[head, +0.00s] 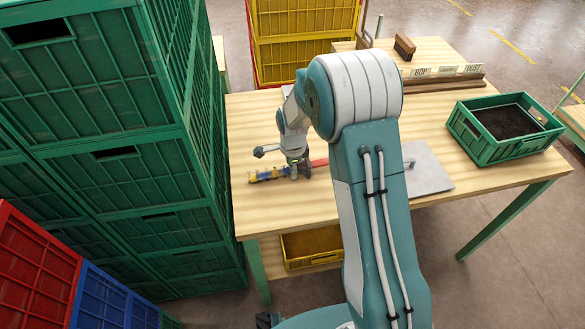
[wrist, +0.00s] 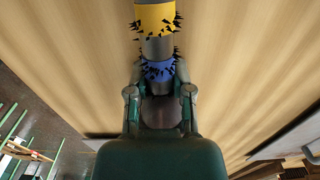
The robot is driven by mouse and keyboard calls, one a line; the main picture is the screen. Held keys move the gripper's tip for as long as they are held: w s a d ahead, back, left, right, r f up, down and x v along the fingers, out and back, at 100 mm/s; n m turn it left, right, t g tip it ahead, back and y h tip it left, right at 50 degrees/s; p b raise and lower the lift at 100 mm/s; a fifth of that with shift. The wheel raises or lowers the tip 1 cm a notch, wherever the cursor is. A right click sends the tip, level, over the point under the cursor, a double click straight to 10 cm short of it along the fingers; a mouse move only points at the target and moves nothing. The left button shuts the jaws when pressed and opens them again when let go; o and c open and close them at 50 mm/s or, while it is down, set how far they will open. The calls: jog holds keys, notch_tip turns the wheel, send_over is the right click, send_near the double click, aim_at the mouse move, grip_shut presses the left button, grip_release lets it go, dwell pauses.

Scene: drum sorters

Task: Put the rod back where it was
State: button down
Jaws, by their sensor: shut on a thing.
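The rod (head: 268,175) is long, with yellow and blue bands on its left part and a red part to the right. It is level, low over or on the wooden table, near the table's left side; I cannot tell whether it touches the top. My gripper (head: 299,172) points down and is shut on the rod around its middle. In the wrist view the rod (wrist: 156,18) runs away from between the fingers of my gripper (wrist: 160,100), with yellow and blue bands that carry black spikes. My arm hides part of the table behind it.
The wooden table (head: 245,125) is clear around the rod. A grey plate (head: 428,172) lies to the right. A green crate (head: 505,147) with dark contents stands at the right. Labels (head: 446,71) and a brown block (head: 404,47) are at the back. Tall green crates (head: 115,155) stand close on the left.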

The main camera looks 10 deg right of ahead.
jog(key=shift+f, duration=0.1)
jog(key=shift+c, duration=2.2)
grip_release()
notch_tip(320, 180, up, 12)
